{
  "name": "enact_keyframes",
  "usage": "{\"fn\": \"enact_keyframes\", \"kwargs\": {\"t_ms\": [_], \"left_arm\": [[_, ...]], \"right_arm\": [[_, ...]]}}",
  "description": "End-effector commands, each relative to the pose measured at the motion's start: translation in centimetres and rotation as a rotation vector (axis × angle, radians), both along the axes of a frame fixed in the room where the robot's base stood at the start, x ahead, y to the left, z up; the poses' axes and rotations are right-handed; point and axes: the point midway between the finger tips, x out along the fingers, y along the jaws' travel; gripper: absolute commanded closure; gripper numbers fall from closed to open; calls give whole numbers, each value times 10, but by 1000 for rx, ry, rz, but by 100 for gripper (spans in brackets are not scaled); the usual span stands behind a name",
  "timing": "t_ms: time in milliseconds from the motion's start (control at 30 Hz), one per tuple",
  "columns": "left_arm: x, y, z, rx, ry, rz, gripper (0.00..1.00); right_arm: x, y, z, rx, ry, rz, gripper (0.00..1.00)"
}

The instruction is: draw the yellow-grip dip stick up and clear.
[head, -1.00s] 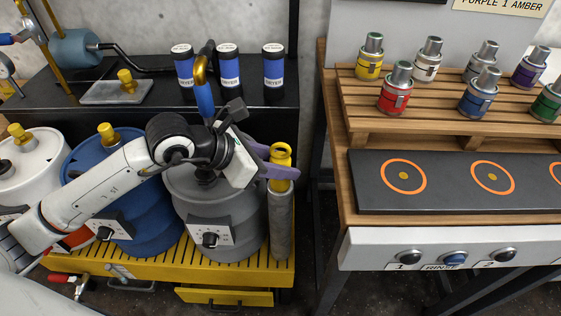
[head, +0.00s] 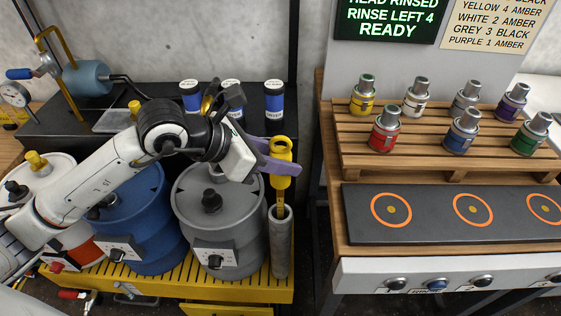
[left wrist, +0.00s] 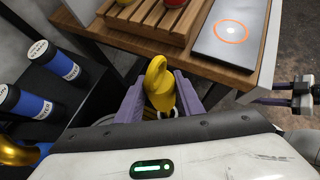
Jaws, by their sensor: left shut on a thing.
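The dip stick's yellow grip (head: 281,183) has a ring at its top and stands upright above the grey tube (head: 280,245). A thin shaft shows between the grip and the tube's mouth; its lower end is hidden in the tube. My left gripper (head: 280,160) is shut on the grip, its purple fingers on either side. The left wrist view also shows the yellow grip (left wrist: 158,88) between the fingers. My right gripper (left wrist: 278,94) shows at the right of the left wrist view, fingers apart and empty.
A grey drum (head: 203,222) stands just left of the tube, with a blue drum (head: 150,235) beyond it. The wooden bench (head: 335,215) with several small cans is to the right.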

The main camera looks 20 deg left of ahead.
Motion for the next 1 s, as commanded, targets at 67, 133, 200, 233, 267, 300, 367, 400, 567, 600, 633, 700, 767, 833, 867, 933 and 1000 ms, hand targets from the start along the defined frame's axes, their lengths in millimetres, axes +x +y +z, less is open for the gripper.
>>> {"fn": "enact_keyframes", "kwargs": {"t_ms": [67,133,200,233,267,300,367,400,567,600,633,700,767,833,867,933,1000], "left_arm": [[1,0,16,-2,-4,0,100],[1,0,25,-1,-4,-1,100],[1,0,33,-1,-5,0,100],[1,0,36,-1,-5,0,100],[1,0,40,-1,-6,0,100],[1,0,45,-1,-6,0,100],[1,0,52,-1,-6,0,100],[1,0,57,-1,-6,0,100],[0,0,76,-2,-5,-1,100],[1,0,81,-2,-5,-1,100],[1,0,85,-2,-5,-1,100],[1,0,93,-1,-6,0,100],[1,0,99,-1,-5,0,100],[1,0,105,-2,-8,0,100],[1,0,108,-1,-7,0,100],[1,0,117,-1,-8,-1,100],[1,0,125,-1,-7,0,100]], "right_arm": [[-2,-1,7,-2,5,0,59],[-2,-2,12,-2,4,0,59],[-2,-2,18,-1,2,-1,59],[-2,-2,20,-1,1,-1,59],[-1,-2,22,-1,1,-1,59],[-2,-2,25,-1,1,-1,59],[-1,-2,30,-1,1,-1,59],[-1,-2,33,-1,1,-1,59],[-1,-2,46,-2,1,0,59],[-1,-2,49,-2,1,0,59],[-2,-2,51,-2,2,0,59],[-2,-1,56,-3,2,1,59],[-2,-1,59,-3,2,1,59],[-1,-1,56,-2,1,1,59],[-1,-1,56,-2,1,1,59],[-2,-1,56,-2,2,2,59],[-2,-1,56,-2,3,2,59]]}}
